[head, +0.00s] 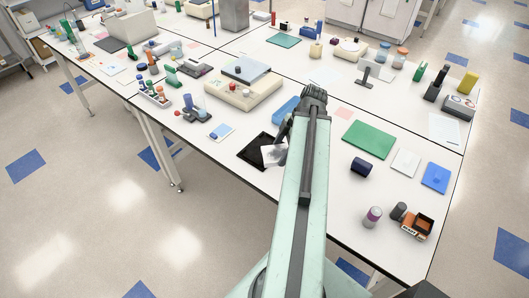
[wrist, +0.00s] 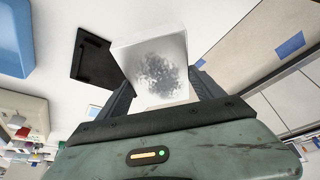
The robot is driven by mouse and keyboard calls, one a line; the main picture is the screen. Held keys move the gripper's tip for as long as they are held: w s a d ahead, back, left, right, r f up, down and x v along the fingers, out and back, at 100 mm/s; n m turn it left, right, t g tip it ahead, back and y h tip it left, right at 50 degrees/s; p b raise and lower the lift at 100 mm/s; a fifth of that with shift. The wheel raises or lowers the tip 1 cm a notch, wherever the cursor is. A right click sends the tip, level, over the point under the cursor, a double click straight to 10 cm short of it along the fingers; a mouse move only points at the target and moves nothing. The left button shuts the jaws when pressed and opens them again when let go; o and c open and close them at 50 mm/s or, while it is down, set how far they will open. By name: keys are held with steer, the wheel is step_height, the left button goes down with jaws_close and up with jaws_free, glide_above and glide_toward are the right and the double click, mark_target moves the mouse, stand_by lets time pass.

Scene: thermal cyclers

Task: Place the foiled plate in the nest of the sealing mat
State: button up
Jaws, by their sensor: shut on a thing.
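The foiled plate (wrist: 158,66), a pale block with a silvery, mottled foil face, is held between the two fingers of my gripper (wrist: 160,92) in the wrist view. In the head view the plate (head: 273,155) shows as a light grey patch just left of my arm. The black sealing mat (head: 254,151) lies flat on the bench near its front edge, and the plate overlaps its right part in this view. In the wrist view the mat (wrist: 90,66) shows beyond the plate to the left. The plate appears raised above the bench; its exact height is unclear.
A blue tray (head: 284,110) lies behind the mat, near my arm. A beige thermal cycler (head: 236,92) stands farther back. A small white card with a blue item (head: 221,132) is left of the mat. A green mat (head: 369,139) lies right of my arm.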

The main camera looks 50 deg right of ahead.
mark_target(277, 161)
steer(key=a+n+g, duration=0.1)
steer(key=n, duration=0.1)
steer(key=s+a+f+n+g+b, duration=0.1)
steer(key=a+n, duration=0.1)
steer(key=n, duration=0.1)
steer(key=a+f+n+y, duration=0.1)
steer(key=n, duration=0.1)
steer(key=shift+s+a+f+n+g+b, duration=0.15)
steer(key=shift+s+f+n+g+b, duration=0.15)
steer(key=shift+g, duration=0.1)
steer(key=shift+s+a+n, duration=0.1)
steer(key=shift+a+n, duration=0.1)
steer(key=shift+n, duration=0.3)
steer(key=w+d, duration=0.2)
steer(key=w, duration=0.2)
steer(key=w+d+f+b, duration=0.1)
steer(key=w+d, duration=0.2)
steer(key=w, duration=0.2)
steer(key=w+d, duration=0.3)
steer(key=w, duration=0.1)
steer(key=shift+w+f, duration=0.2)
steer(key=shift+w, duration=0.15)
step_height(277, 161, down, 4)
steer(key=b, duration=0.4)
steer(key=shift+w, duration=0.1)
steer(key=shift+r, duration=0.25)
steer(key=shift+f, duration=0.2)
steer(key=o, duration=1.6)
steer(key=shift+r, duration=0.1)
